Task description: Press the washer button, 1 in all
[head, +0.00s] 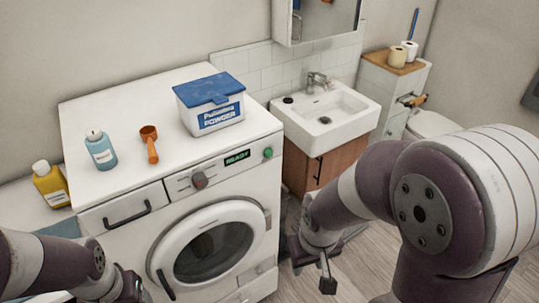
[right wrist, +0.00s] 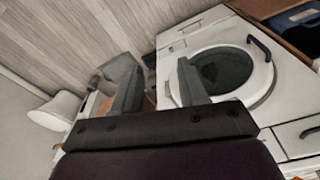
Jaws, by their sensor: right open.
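The white washer (head: 120,235) stands left of centre in the head view, with its round door (head: 208,243) shut. A green button (head: 268,152) sits at the right end of its front panel, beside a display (head: 237,157) reading READY. My right gripper (head: 312,272) is open and empty, to the right of the washer and below the button, apart from it. In the right wrist view its two fingers (right wrist: 160,88) are spread, with the washer (right wrist: 290,95) behind them. My left gripper (head: 128,290) is at the lower left, mostly cut off; its jaws are unclear.
A yellow bottle (head: 51,186) stands left. A sink (head: 327,115) on a wooden cabinet stands right of the washer. Open floor lies in front.

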